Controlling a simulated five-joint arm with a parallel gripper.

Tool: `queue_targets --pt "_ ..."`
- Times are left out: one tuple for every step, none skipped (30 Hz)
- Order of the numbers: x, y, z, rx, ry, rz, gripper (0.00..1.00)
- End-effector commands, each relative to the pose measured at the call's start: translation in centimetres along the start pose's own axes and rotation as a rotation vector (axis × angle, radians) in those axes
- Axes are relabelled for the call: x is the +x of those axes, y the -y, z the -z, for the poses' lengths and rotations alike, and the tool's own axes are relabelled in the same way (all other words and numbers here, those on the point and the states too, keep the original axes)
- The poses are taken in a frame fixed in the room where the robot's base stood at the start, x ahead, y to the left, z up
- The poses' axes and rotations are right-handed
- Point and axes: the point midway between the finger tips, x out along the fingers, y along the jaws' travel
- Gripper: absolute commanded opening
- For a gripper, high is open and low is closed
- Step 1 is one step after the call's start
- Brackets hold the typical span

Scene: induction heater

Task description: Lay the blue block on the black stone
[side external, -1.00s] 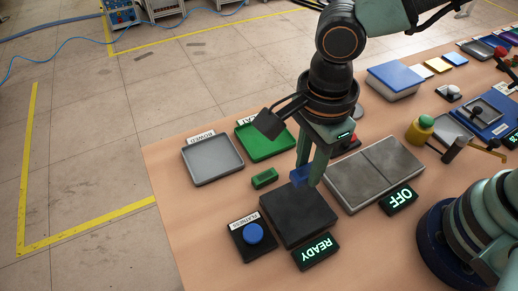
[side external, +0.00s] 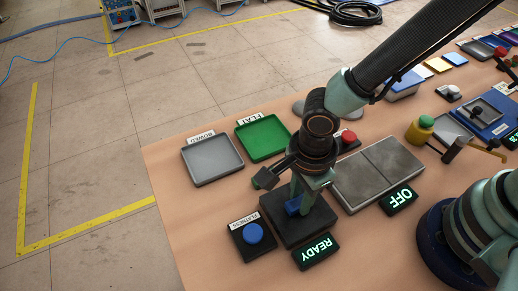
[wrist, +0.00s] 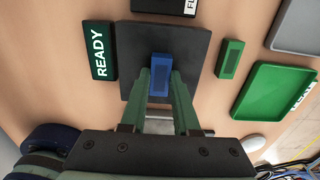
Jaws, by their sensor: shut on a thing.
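The blue block (side external: 293,206) is between the fingertips of my gripper (side external: 299,207), which is shut on it. The block is at or just above the top of the black stone (side external: 318,228); I cannot tell whether it touches. In the wrist view, the blue block (wrist: 160,74) lies over the middle of the black stone (wrist: 195,45), with my gripper's fingers (wrist: 160,88) on either side of it. Part of the stone is hidden behind the fingers.
A READY display (side external: 316,251) and a blue button labelled FLATNESS (side external: 253,233) sit beside the stone. A green block (wrist: 230,58) lies near it. The green FLAT tray (side external: 264,137) and grey BOWED tray (side external: 212,160) are behind. Grey slabs (side external: 377,173) lie to the right.

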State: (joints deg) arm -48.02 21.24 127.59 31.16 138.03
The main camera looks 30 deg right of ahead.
Motion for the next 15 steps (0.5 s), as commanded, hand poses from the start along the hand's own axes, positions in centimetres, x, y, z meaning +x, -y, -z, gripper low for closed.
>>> queue_targets --pt "-0.03 0.02 -0.02 0.0 0.001 0.001 0.0" --pt "0.01 0.02 -0.02 0.0 0.0 0.0 0.0" --pt "0.1 0.01 -0.02 0.0 0.0 0.0 0.0" --pt "0.19 0.01 -0.01 0.0 0.0 0.0 0.0" --pt "0.28 0.01 -0.02 0.0 0.0 0.0 0.0" --pt "0.27 0.01 -0.02 0.0 0.0 0.0 0.41" --pt "0.26 0.02 -0.02 0.0 0.0 0.0 0.52" --pt "0.25 0.01 -0.02 0.0 0.0 0.0 0.59" --pt "0.25 0.01 -0.02 0.0 0.0 0.0 0.59" --pt "0.25 0.01 -0.01 0.0 0.0 0.0 0.59" --pt "0.25 0.01 -0.01 0.0 0.0 0.0 0.59" --pt "0.24 0.01 -0.01 0.0 0.0 0.0 0.59" --pt "0.24 0.01 -0.01 0.0 0.0 0.0 0.59" --pt "0.24 0.01 -0.01 0.0 0.0 0.0 0.59" --pt "0.24 0.01 -0.01 0.0 0.0 0.0 0.59"
